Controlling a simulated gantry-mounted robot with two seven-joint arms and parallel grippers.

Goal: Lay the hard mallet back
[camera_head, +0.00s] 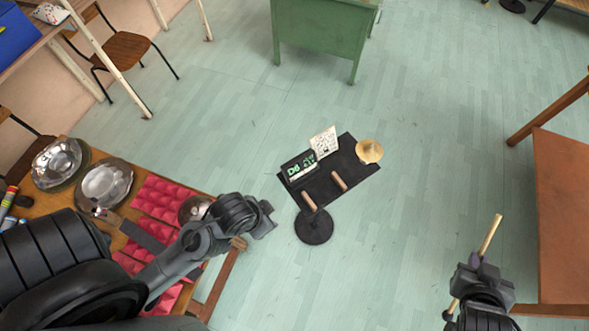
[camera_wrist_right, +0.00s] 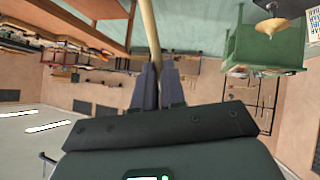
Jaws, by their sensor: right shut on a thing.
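My right gripper (camera_head: 477,268) is at the lower right of the head view, shut on a pale wooden stick. I take this stick to be the hard mallet (camera_head: 491,234); it points up and slightly right, and its lower end shows below the gripper. No clear mallet head shows. In the right wrist view, the stick (camera_wrist_right: 149,30) passes between the two fingers (camera_wrist_right: 152,85). A black stand tray (camera_head: 324,187), left of the right gripper and well apart from it, holds two wooden pieces. My left gripper (camera_head: 268,218) is near the tray's lower left; its jaw opening is unclear.
A table at left carries metal bowls (camera_head: 104,185) and red foam (camera_head: 165,200). A brown table (camera_head: 562,210) stands at right. Floor between the right gripper and stand is clear.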

